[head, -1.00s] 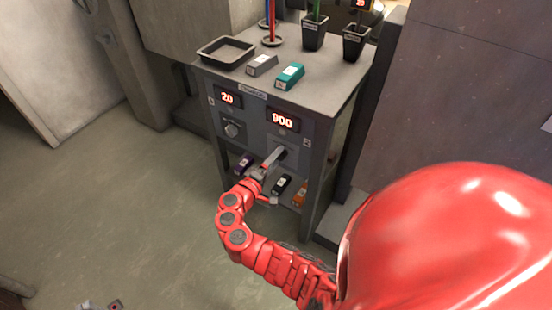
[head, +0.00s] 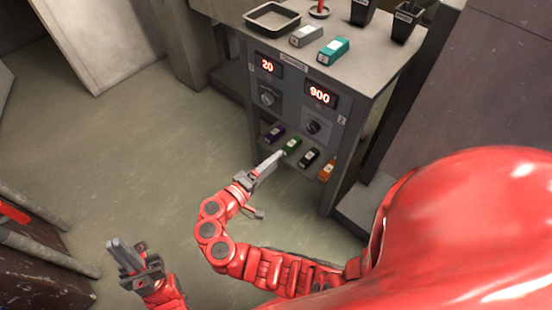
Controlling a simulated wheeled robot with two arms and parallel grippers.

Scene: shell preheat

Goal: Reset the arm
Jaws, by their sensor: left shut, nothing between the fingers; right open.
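My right gripper (head: 270,162) is open and empty at the end of the red arm. It is in front of the cabinet's lower shelf, pointing up and right, apart from the knobs. My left gripper (head: 115,245) is shut and empty over the floor at the lower left, pointing up. The grey cabinet (head: 292,88) carries two lit displays, one reading 20 (head: 267,66) and one reading 900 (head: 320,95). A dark knob sits under each display, a left knob (head: 267,99) and a right knob (head: 314,127).
On the cabinet top are a black tray (head: 272,30), a grey box (head: 306,36), a teal box (head: 333,50) and dark pots (head: 405,26). Purple (head: 275,135), green (head: 292,146), black (head: 309,158) and orange (head: 327,170) boxes sit on the lower shelf. Floor (head: 160,160) at left is clear.

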